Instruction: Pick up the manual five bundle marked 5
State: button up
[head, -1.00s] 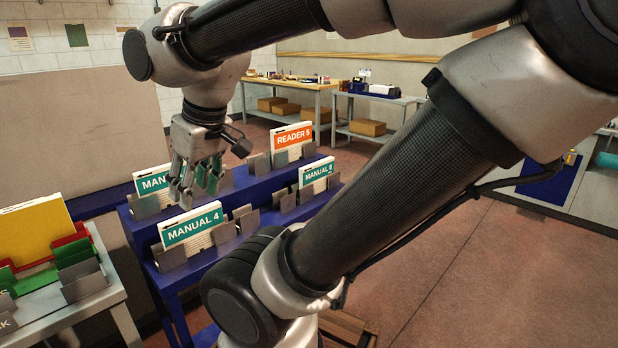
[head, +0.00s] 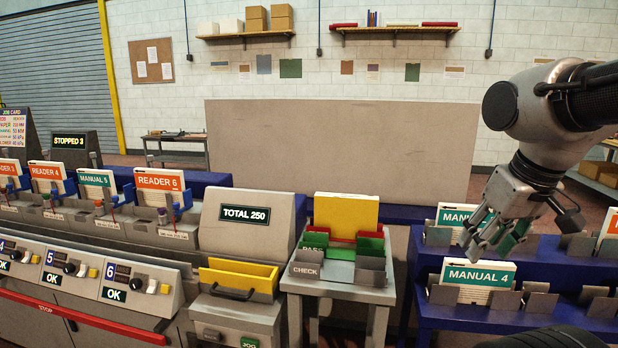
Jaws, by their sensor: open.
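My gripper (head: 486,236) is open at the right of the head view, pointing down in front of the back row of the blue rack. A white bundle with a teal label reading "MANU..." (head: 453,217) stands there; the gripper hides the rest of its label, so I cannot read its number. I cannot tell whether the fingers touch it. In front and below stands the bundle labelled MANUAL 4 (head: 478,279). Another bundle labelled MANUAL 5 (head: 97,182) stands in a feeder of the machine at the left.
The blue rack (head: 448,318) has grey upright dividers. Left of it is a table with a yellow board (head: 346,214) and red, green and grey holders. A TOTAL 250 console (head: 247,217) and READER 6 bundle (head: 163,184) are further left. A beige panel (head: 340,145) stands behind.

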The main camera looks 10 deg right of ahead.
aim_at(93, 180)
jog(key=u, duration=1.2)
jog(key=i+j+u, duration=0.45)
jog(key=i, duration=0.25)
jog(key=i+j+u, duration=0.25)
jog(key=i, duration=0.15)
jog(key=i+j+u, duration=0.1)
jog(key=i+u, duration=0.15)
jog(key=i, duration=1.05)
jog(key=i+j+z, duration=0.1)
jog(key=i+z, duration=0.35)
jog(key=i+j+z, duration=0.15)
jog(key=z, duration=0.3)
jog(key=i+j+z, duration=0.15)
jog(key=i+z, duration=0.15)
jog(key=z, duration=0.2)
jog(key=i+j+z, duration=0.25)
jog(key=z, duration=0.2)
jog(key=i+j+z, duration=0.3)
jog(key=z, duration=0.2)
jog(key=i+j+z, duration=0.15)
jog(key=j+z, duration=0.3)
